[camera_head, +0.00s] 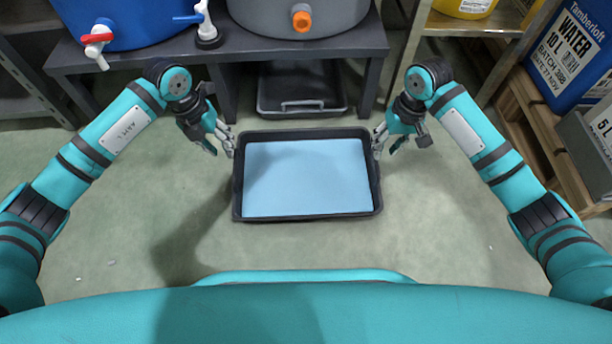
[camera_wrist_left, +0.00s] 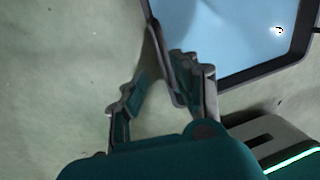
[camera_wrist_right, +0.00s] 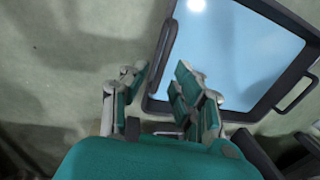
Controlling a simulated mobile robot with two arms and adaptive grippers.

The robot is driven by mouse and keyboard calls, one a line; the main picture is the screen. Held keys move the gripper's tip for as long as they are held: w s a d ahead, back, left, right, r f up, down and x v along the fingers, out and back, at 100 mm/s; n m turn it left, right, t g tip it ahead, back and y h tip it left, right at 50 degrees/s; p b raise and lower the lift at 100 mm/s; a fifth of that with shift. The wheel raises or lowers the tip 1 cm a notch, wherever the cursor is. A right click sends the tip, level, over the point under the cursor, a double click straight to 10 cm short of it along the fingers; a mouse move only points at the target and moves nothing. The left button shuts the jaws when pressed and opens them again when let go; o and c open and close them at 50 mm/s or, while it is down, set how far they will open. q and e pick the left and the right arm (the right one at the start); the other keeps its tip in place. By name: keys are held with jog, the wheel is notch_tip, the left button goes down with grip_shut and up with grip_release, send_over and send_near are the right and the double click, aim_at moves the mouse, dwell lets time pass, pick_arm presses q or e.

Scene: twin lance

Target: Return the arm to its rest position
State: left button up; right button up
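A dark rectangular tray (camera_head: 308,217) with a flat light-blue surface inside (camera_head: 308,180) lies in the middle of the head view. My left gripper (camera_head: 222,147) is beside its left end, and my right gripper (camera_head: 384,148) is beside its right end. In the left wrist view the fingers (camera_wrist_left: 155,95) are spread, with the tray's end handle (camera_wrist_left: 160,58) close to the right-hand fingers. In the right wrist view the fingers (camera_wrist_right: 155,90) are also spread, with a handle (camera_wrist_right: 166,57) showing just beyond the gap. Contact with the handles cannot be told.
A dark bench (camera_head: 335,45) at the back carries a blue container (camera_head: 135,22) and a grey one (camera_head: 270,15) with taps. Another dark tray (camera_head: 300,107) sits beneath it. Shelving and a blue water drum (camera_head: 568,55) stand at right. Floor in front is clear.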

jog(key=shift+d+r, duration=0.15)
jog(key=shift+r, duration=0.7)
